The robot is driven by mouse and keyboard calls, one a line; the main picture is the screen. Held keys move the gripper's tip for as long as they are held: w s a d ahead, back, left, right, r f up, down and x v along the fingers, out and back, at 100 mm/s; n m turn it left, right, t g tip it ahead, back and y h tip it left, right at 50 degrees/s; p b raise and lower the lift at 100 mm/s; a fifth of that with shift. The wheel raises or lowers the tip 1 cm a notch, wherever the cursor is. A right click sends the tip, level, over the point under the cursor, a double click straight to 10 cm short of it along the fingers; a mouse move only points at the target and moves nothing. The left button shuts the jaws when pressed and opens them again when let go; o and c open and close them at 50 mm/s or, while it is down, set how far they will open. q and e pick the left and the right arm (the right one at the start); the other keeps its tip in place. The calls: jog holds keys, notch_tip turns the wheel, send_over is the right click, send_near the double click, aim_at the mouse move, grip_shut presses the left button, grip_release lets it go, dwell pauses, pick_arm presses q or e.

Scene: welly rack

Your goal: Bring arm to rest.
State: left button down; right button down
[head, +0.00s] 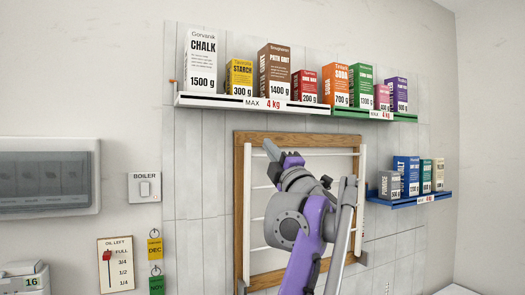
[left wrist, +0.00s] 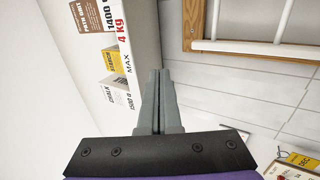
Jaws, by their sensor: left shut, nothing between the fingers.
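My left arm, purple and grey, rises from the bottom of the head view in front of a wooden-framed rack with white bars (head: 240,200). My left gripper (head: 270,148) is at the top left of this frame, below the upper shelves. In the left wrist view its two grey fingers (left wrist: 159,75) lie together with nothing between them. The arm hides much of the rack's middle. My right gripper is in neither view.
A white shelf (head: 250,103) and a green shelf (head: 375,115) hold several boxes above the gripper. A blue shelf (head: 410,200) with boxes is to the right. A boiler switch (head: 145,187) and oil gauge (head: 115,265) are on the left wall.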

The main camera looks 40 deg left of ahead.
pick_arm(q)
jog(key=w+d+f+m+t+h, duration=0.8)
jog(key=d+f+m+t+h, duration=0.25)
jog(key=d+m, duration=0.3)
jog(key=d+f+m+g+h, duration=0.1)
jog(key=d+f+m+h, duration=0.35)
jog(key=f, duration=0.35)
jog(key=d+f+m+h, duration=0.4)
jog(key=d+f+h, duration=0.1)
jog(key=f, duration=0.3)
jog(key=s+d+f+m+g+h, duration=0.1)
jog(key=s+d+f+m+g, duration=0.1)
jog(key=s+f, duration=0.7)
jog(key=s+d+f+m+g+h, duration=0.1)
jog(key=s+d+f+m+g, duration=0.2)
jog(key=s+f, duration=0.6)
jog(key=s+d+f+m+g, duration=0.2)
jog(key=s+f+m+g, duration=0.3)
jog(key=f, duration=1.7)
jog(key=s+g, duration=0.1)
jog(key=s, duration=0.2)
jog(key=shift+s+d+f+g+h, duration=0.2)
jog(key=shift+s+f+g+h, duration=0.15)
jog(key=shift+s+h, duration=0.05)
